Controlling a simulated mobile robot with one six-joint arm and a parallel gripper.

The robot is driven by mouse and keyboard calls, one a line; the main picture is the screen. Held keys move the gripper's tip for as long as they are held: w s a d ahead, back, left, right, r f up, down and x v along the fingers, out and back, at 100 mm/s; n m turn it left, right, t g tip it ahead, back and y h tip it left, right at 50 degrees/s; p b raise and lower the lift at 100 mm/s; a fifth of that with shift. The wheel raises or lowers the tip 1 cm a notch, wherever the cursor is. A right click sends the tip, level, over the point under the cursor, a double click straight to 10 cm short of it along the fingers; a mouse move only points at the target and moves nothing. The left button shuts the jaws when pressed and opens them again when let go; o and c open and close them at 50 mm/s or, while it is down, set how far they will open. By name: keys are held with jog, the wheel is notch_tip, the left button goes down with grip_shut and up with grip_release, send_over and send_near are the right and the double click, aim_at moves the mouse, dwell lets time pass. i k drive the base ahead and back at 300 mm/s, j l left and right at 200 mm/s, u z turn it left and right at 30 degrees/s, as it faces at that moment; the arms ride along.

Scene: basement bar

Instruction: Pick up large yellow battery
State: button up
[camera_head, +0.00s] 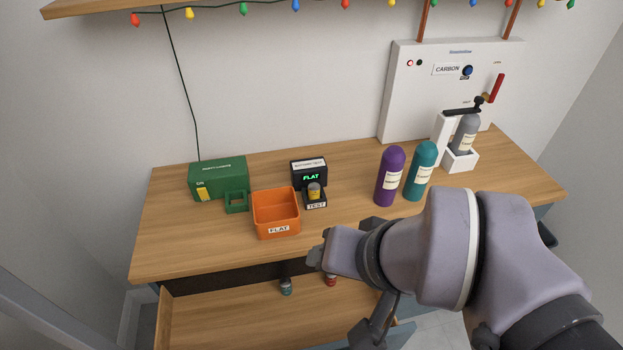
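A small battery (314,190) with a yellow band and a dark top stands upright in the black cradle marked TEST (315,204). It is the only yellow battery I can make out, and its size against others is hard to judge. The tester's display (310,177) behind it reads FLAT in green. My gripper (319,257) seems to be at the left end of my arm, over the table's front edge, below and apart from the battery. Its fingers are mostly hidden, so whether it is open or shut does not show.
An orange bin (277,230) marked FLAT stands left of the tester, near a green box (217,180). Purple (390,178) and teal (421,172) bottles stand to the right. The open drawer (225,322) below holds a teal battery (286,287) and a red one (331,280).

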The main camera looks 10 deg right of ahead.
aim_at(313, 188)
jog(key=l+u, duration=0.4)
jog(key=l, duration=0.3)
jog(key=k+l+u, duration=0.15)
jog(key=l+u, duration=0.25)
jog(key=l, duration=0.25)
jog(key=i+l+u, duration=0.1)
jog(key=l+u, duration=0.15)
jog(key=i+l+u, duration=0.2)
jog(key=l, duration=0.2)
jog(key=l+u, duration=0.25)
